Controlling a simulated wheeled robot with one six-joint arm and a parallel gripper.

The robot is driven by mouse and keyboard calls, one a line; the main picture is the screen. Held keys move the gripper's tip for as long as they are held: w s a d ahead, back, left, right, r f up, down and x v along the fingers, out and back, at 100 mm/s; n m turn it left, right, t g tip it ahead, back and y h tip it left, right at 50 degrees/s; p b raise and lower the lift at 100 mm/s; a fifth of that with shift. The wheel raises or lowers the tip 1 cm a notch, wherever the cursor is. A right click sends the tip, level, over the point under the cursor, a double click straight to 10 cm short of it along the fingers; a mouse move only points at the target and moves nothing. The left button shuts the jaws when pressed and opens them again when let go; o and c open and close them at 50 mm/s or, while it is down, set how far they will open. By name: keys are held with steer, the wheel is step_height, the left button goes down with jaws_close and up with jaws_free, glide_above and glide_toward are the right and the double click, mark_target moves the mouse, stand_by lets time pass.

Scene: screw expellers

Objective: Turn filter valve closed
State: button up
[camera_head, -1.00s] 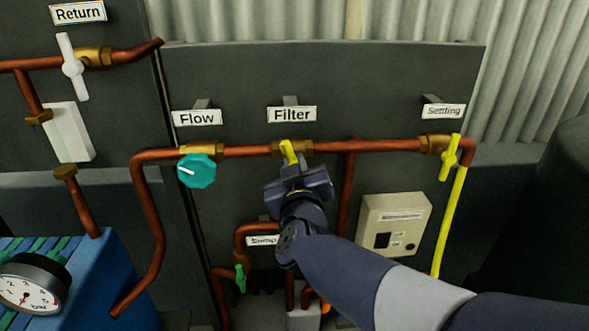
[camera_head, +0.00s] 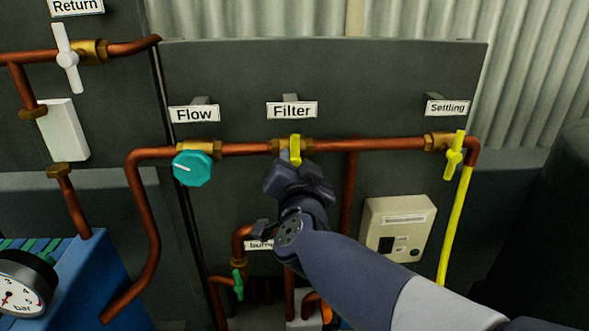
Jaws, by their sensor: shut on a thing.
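The yellow filter valve handle (camera_head: 295,147) is on a brass fitting in the horizontal copper pipe, below the white "Filter" label (camera_head: 291,110). Its visible upper end stands upright, across the pipe. My gripper (camera_head: 296,170) is at the handle from below and is shut on it. The gripper body hides the lower part of the handle and the fingertips.
A teal flow knob (camera_head: 193,168) is left of the gripper. The yellow settling valve (camera_head: 454,155) is at the right, above a yellow pipe. A beige switch box (camera_head: 398,228) is right of my arm. A small green valve (camera_head: 238,284) is below left.

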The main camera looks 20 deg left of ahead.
steer(key=shift+o, duration=0.8)
steer(key=shift+m+b, duration=0.35)
steer(key=shift+m, duration=0.85)
steer(key=shift+o, duration=0.2)
steer(key=o, duration=0.9)
steer(key=v, duration=1)
steer(key=shift+s+d+r, duration=0.1)
steer(key=shift+s+d, duration=0.05)
steer(key=shift+s, duration=0.25)
steer(key=shift+w, duration=0.1)
